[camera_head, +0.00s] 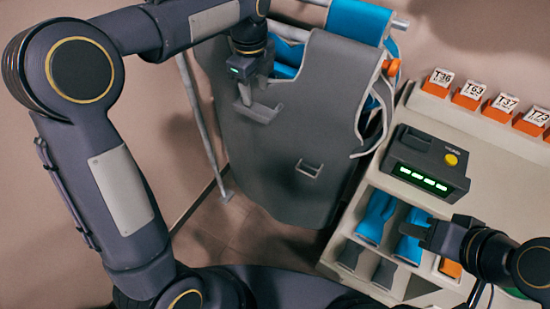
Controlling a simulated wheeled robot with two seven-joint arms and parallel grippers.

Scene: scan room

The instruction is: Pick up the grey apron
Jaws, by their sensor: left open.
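My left gripper (256,103) reaches down from the top in front of the apron's upper left part. It is open, and I cannot tell whether its fingers touch the apron. My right gripper (422,234) is at the lower right, beside a blue item in a cubby. Its jaw opening is not clear.
A pale shelf unit (500,165) stands on the right, with blue and grey items in its cubbies. On it are a dark device (425,165) with a green display and several orange blocks with numbered tags (468,95). Floor (225,225) shows below the apron.

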